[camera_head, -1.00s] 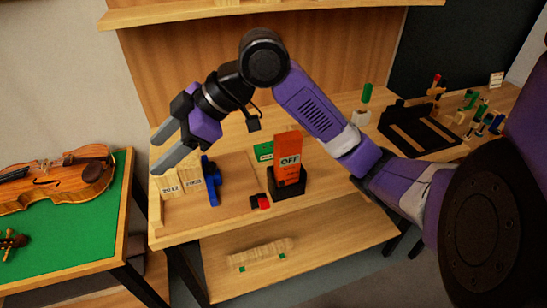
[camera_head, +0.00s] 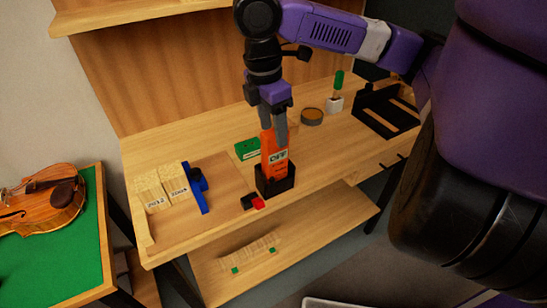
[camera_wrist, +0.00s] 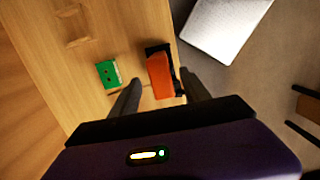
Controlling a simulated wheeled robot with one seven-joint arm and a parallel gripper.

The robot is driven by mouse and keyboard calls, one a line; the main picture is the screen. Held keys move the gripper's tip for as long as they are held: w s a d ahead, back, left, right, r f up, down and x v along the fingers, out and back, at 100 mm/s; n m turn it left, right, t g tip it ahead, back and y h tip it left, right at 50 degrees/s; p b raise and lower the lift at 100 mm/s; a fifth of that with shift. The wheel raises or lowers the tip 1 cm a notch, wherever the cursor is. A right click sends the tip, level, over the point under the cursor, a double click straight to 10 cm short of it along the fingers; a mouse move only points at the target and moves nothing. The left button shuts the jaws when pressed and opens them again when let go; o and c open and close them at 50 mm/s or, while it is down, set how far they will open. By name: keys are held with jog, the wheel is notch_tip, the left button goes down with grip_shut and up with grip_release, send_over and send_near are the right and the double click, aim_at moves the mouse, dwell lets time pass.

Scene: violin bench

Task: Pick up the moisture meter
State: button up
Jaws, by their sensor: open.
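The moisture meter (camera_head: 272,153) is an orange upright block with a pale display reading "OFF". It stands in a black holder (camera_head: 275,183) near the front edge of the bench. My gripper (camera_head: 274,137) points down over it, with its fingers at the height of the meter's top. In the wrist view the orange meter (camera_wrist: 160,75) lies ahead between the two open fingertips (camera_wrist: 160,84), nearer the right one. I cannot tell whether a finger touches it. The meter's lower part is hidden in the holder.
A small red and black item (camera_head: 253,202) lies in front of the holder. A green box (camera_head: 247,149) is behind left. A blue clamp (camera_head: 196,187) and pale wood blocks (camera_head: 161,189) stand left. A violin (camera_head: 40,197) lies on the green-topped table. A round tin (camera_head: 311,116) is behind right.

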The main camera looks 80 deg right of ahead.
aim_at(275, 159)
jog(key=f, duration=0.4)
jog(key=shift+s+d+f, duration=0.2)
jog(key=shift+s+f, duration=0.15)
jog(key=shift+f, duration=0.05)
jog(key=shift+c, duration=0.4)
grip_shut()
